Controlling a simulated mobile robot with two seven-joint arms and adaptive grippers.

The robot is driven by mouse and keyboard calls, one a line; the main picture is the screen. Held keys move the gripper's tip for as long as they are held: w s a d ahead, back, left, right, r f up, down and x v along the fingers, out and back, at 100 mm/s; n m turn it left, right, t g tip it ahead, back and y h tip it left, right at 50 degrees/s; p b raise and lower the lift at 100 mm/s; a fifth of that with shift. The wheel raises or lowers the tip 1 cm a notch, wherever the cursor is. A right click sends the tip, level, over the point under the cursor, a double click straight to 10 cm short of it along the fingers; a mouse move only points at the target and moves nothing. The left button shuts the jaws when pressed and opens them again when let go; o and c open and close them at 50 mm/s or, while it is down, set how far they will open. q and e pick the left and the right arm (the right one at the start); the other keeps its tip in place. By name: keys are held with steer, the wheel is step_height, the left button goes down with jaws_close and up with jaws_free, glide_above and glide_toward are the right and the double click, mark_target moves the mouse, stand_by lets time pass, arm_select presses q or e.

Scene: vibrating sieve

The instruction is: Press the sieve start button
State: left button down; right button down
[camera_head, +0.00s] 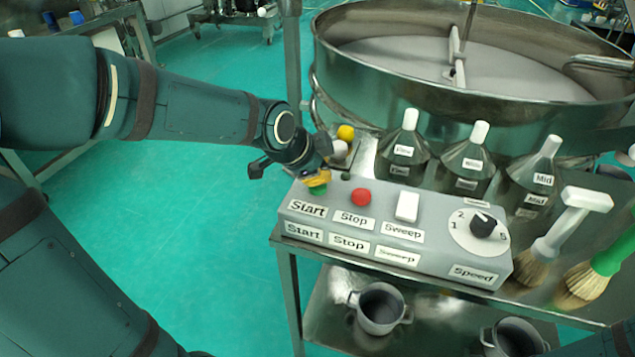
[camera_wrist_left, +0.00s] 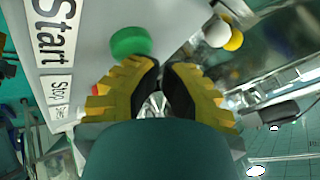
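The grey control box (camera_head: 335,239) has a green start button (camera_head: 318,190) at its left end, above the "Start" label (camera_head: 307,208). My left gripper (camera_head: 318,179) is right over the green button in the head view and hides part of it. In the left wrist view the green button (camera_wrist_left: 131,41) lies just past the yellow fingers. The fingertips of my left gripper (camera_wrist_left: 160,65) are together, with nothing between them. I cannot tell whether they touch the button. My right gripper is not in view.
A red stop button (camera_head: 361,197), a white sweep switch (camera_head: 407,206) and a speed dial (camera_head: 482,226) sit along the box. Labelled flasks (camera_head: 403,148) and brushes (camera_head: 565,235) stand nearby. The large round sieve (camera_head: 480,75) is behind. Pots (camera_head: 380,308) stand on the lower shelf.

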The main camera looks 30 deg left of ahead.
arm_select(q)
steer(key=shift+f, duration=0.25)
steer(key=shift+r, duration=0.15)
stand_by(0.3)
steer(key=shift+r+p, duration=0.55)
steer(key=shift+r, duration=0.35)
steer(key=shift+r+p, duration=1.8)
steer(key=shift+r, duration=0.75)
steer(key=shift+f, duration=0.1)
